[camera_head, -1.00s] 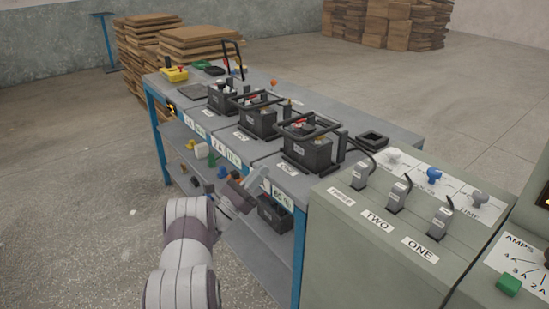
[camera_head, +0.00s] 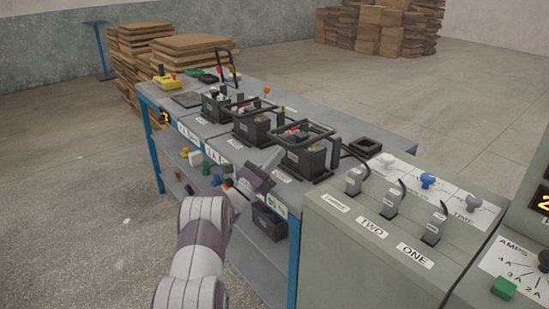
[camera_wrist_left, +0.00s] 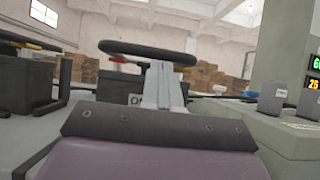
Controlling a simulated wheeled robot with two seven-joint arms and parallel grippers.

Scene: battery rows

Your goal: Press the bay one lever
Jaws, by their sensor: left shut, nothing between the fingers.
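The bay one lever (camera_head: 434,228) is a grey block with a dark curved cable, above the label ONE (camera_head: 415,256) on the green-grey console (camera_head: 370,262). Levers TWO (camera_head: 389,202) and THREE (camera_head: 354,180) stand in a row to its left. My left gripper (camera_head: 272,160) is shut and empty, in front of the nearest battery (camera_head: 302,160) and left of the console, well short of the ONE lever. In the left wrist view its closed fingers (camera_wrist_left: 158,84) point forward, with the console at the right. My right gripper is not in view.
A grey bench (camera_head: 205,130) holds several black batteries with carrying frames. A blue knob (camera_head: 427,180) and grey knobs sit behind the levers. A green button (camera_head: 503,288) is at the right. Cardboard stacks stand on the far floor.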

